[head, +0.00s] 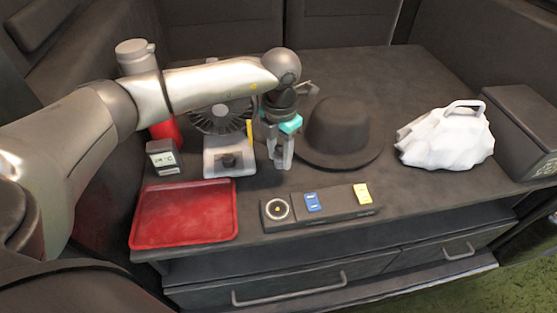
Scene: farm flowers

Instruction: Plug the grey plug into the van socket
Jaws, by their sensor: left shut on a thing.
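The van socket (276,209) is a round, light-ringed outlet at the left end of a dark panel (337,210) near the counter's front edge. My left gripper (280,162) points down a little behind and above the socket, apart from it. It is shut on a small grey thing that looks like the grey plug; the fingers mostly hide it. My right gripper is not in view.
The panel also carries a blue switch (312,202) and a yellow one (362,193). A red tray (184,241), small clock display (162,157), fan (222,121) with grey base, black hat (338,133) and white bag (446,140) stand around. The counter between hat and bag is clear.

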